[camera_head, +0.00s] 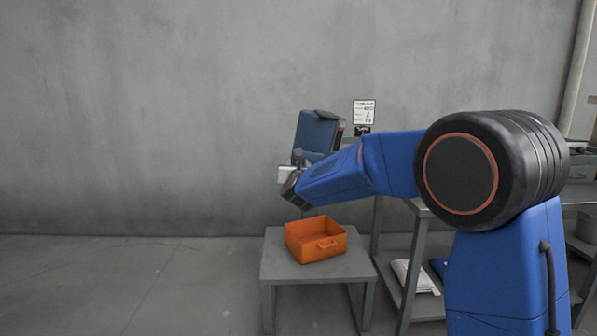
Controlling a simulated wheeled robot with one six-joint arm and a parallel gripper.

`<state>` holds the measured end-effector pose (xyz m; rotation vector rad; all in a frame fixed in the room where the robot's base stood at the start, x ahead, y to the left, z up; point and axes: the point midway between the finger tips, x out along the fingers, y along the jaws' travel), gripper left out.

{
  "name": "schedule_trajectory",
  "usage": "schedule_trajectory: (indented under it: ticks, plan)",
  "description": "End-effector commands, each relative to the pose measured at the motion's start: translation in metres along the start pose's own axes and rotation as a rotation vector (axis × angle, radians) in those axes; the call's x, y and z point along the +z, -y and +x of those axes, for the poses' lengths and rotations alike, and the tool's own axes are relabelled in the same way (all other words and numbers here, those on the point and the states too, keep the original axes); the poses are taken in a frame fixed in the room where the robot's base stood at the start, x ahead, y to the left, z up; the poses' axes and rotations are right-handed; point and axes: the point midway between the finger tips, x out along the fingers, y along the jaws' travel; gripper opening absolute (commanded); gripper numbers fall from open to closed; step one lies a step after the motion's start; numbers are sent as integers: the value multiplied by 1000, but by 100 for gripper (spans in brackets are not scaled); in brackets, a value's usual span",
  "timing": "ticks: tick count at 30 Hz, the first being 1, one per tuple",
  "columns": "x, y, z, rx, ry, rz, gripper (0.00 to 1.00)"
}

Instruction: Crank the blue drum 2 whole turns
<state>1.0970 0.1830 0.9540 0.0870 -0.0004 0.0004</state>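A dull blue body with a dark top edge (318,132) stands behind the end of my arm, in front of the wall. It may be the blue drum, but its lower part is hidden by my arm. No crank handle can be made out clearly. My gripper (286,175) is at the lower left of this blue body, at the far end of my blue arm. A small pale piece shows there, and I cannot tell whether the fingers are open or touch anything.
An orange bin (315,252) sits on a low grey table (282,266) below my gripper. A white printed card (364,112) stands right of the blue body. A grey bench with a lower shelf holds a white bag (414,277). The floor at left is clear.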

Motion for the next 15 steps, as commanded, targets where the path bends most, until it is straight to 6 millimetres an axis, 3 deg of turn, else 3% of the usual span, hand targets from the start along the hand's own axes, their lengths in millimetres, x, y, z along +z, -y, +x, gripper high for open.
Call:
schedule_trajectory:
  ticks: [6, 15]
  plan:
    - [0, 0, -40, 1, 0, 0, 40]
    - [0, 0, -65, 1, 0, 0, 40]
